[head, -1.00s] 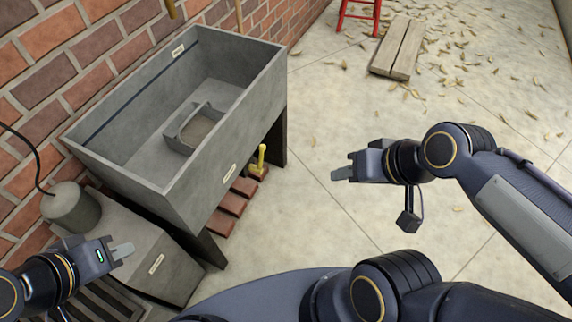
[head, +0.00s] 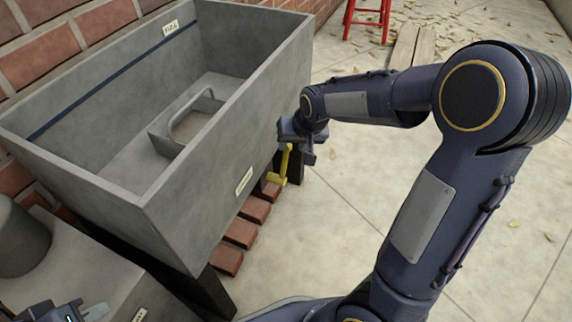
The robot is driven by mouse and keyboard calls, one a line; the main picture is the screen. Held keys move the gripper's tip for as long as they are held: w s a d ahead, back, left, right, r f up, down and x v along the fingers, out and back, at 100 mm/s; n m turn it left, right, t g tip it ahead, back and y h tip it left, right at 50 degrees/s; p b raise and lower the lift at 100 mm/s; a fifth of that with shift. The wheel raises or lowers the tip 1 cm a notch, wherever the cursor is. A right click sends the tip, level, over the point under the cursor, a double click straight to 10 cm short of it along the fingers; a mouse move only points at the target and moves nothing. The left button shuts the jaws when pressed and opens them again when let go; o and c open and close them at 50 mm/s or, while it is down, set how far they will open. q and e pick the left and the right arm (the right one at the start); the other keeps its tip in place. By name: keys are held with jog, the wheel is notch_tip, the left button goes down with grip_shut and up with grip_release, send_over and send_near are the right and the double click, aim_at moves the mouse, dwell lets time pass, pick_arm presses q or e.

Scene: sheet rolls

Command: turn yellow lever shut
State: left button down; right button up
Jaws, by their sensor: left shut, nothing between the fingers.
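The yellow lever (head: 284,164) is under the front right side of the grey sink (head: 212,190). Its handle stands close to upright, with a short yellow piece at its foot. My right gripper (head: 292,136) is at the lever's upper end, right against the sink's outer wall. Its fingers are mostly hidden behind its own wrist, so I cannot tell whether they touch the lever or how far apart they are. My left gripper (head: 92,313) is shut and empty at the bottom left edge, far from the lever, and partly cut off.
A grey tray with a handle (head: 190,120) stands in the sink. Red bricks (head: 240,233) lie on the floor beneath it. A grey box (head: 70,275) with a round canister (head: 20,240) is at lower left.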

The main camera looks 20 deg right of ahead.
aim_at(287, 152)
jog(key=b+x, duration=0.3)
jog(key=x, duration=0.4)
jog(key=shift+w+f, duration=0.15)
jog(key=shift+f, duration=0.2)
grip_shut()
